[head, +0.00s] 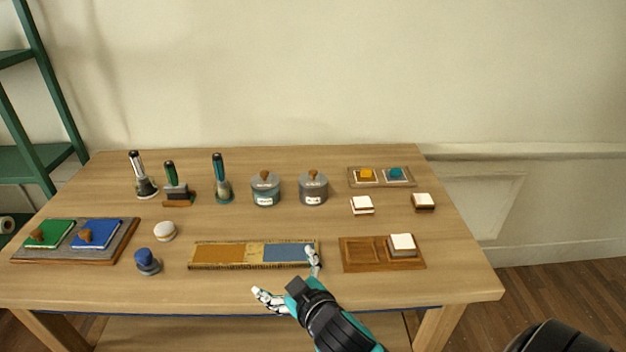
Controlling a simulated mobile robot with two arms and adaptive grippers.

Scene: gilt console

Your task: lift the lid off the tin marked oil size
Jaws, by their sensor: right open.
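Two grey tins stand side by side at the back middle of the table, a left tin (265,194) and a right tin (313,193). Each has a grey lid with a brown knob on top, and both lids are on. Each carries a white label on its front, too small to read, so I cannot tell which is marked oil size. My right gripper (286,272) is open and empty near the table's front edge, in front of the tins, with a patterned strip between. My left gripper is not in view.
The patterned strip (241,254) has brown and blue panels. Upright tools (221,180) stand left of the tins. A wooden tray (357,255) with a white-topped block lies right of my gripper. A board with green and blue pads (125,236) lies at left.

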